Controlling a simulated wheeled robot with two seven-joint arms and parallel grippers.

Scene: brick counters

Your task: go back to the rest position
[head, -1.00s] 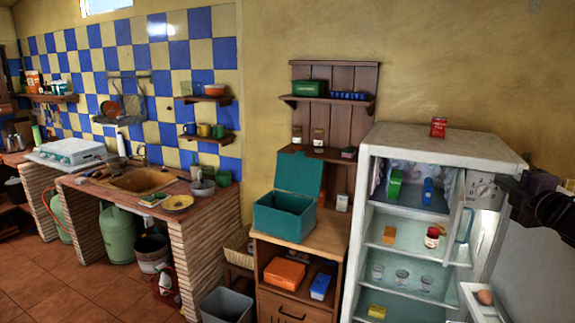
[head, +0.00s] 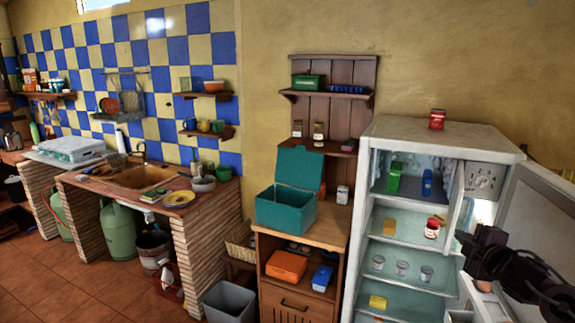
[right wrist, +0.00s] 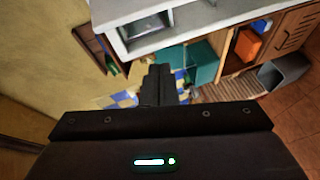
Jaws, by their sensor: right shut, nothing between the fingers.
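My right gripper (head: 470,247) is dark and comes in from the right in the head view, in front of the open fridge (head: 378,222) at its door side. It is empty and its fingers are together. In the right wrist view the closed fingers (right wrist: 159,85) point away over the room, with the teal box (right wrist: 203,62) beyond them. The gripper touches nothing that I can see. My left gripper does not show in either view.
The fridge door (head: 540,225) stands open at the right, close to my right arm. A wooden cabinet (head: 300,313) with an open teal box (head: 287,212) stands left of the fridge. The sink counter (head: 95,180) is farther left. Tiled floor (head: 75,285) is clear at lower left.

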